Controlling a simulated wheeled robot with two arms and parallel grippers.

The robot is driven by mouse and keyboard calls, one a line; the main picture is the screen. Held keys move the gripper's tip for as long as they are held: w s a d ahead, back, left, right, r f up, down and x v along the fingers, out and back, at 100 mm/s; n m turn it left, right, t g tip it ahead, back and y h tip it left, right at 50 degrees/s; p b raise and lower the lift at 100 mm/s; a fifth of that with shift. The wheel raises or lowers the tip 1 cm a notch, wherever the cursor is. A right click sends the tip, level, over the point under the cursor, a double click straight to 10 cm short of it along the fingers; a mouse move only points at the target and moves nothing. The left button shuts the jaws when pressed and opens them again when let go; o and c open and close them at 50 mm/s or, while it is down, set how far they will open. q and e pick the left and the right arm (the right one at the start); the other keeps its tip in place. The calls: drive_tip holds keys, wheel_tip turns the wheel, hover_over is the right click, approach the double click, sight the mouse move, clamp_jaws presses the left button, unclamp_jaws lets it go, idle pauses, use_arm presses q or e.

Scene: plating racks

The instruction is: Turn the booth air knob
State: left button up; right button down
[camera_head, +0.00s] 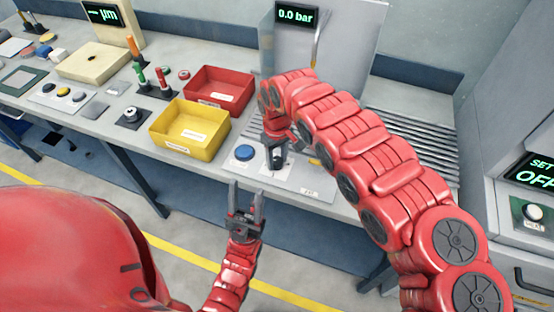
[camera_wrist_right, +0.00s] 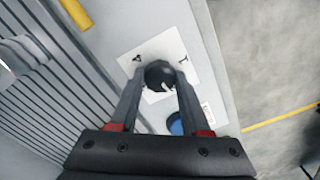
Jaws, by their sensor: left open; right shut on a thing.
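The booth air knob is a round black knob (camera_wrist_right: 160,75) with a light pointer mark, on a white label plate (camera_wrist_right: 181,52). In the right wrist view it sits between the two fingertips of my right gripper (camera_wrist_right: 159,83), which is shut on it. In the head view my right gripper (camera_head: 277,150) reaches down over the plate and mostly hides the knob. The booth's display (camera_head: 296,16) reads 0.0 bar. My left gripper (camera_head: 246,207) is open and empty, in front of the bench edge.
A blue button (camera_head: 244,152) lies left of the knob and also shows in the right wrist view (camera_wrist_right: 175,124). A yellow bin (camera_head: 190,130) and a red bin (camera_head: 219,90) stand to the left. A slatted grate (camera_head: 425,135) lies to the right. The floor in front is clear.

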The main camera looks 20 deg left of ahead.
sight(277, 160)
drive_tip(key=shift+n, duration=0.4)
drive_tip(key=shift+c, duration=1.8)
unclamp_jaws()
wheel_tip(277, 160, up, 17)
drive_tip(key=b, duration=0.4)
drive_tip(key=shift+r, duration=0.2)
